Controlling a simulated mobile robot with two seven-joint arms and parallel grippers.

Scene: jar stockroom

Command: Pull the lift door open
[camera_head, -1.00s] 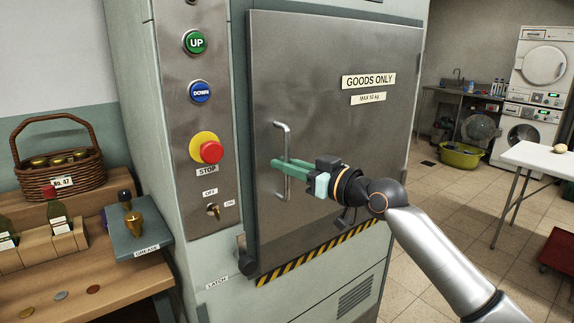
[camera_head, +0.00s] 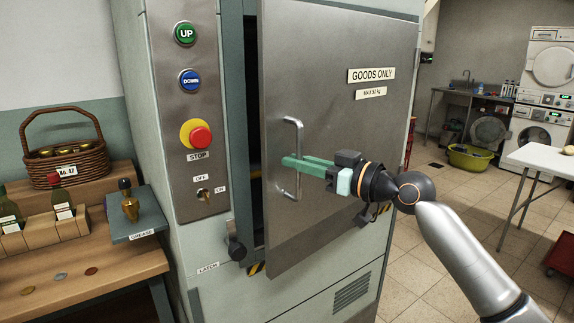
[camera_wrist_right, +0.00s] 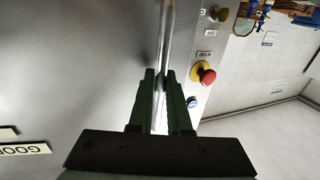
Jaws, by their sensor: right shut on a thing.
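The grey metal lift door (camera_head: 330,120), labelled GOODS ONLY, stands partly open in the head view. A dark gap (camera_head: 252,200) shows along its left edge. My right gripper (camera_head: 290,163) is shut on the upright silver door handle (camera_head: 297,130). In the right wrist view the green fingers (camera_wrist_right: 162,90) sit on both sides of the handle bar (camera_wrist_right: 166,40). The latch (camera_head: 235,242) is at the lower left of the doorway. My left gripper is not in view.
The control panel (camera_head: 213,110) with UP, DOWN and STOP buttons is left of the door. A wooden bench (camera_head: 110,262) with a basket (camera_head: 62,163) and bottles stands at the left. A white table (camera_head: 540,158) is at the right. Tiled floor between is open.

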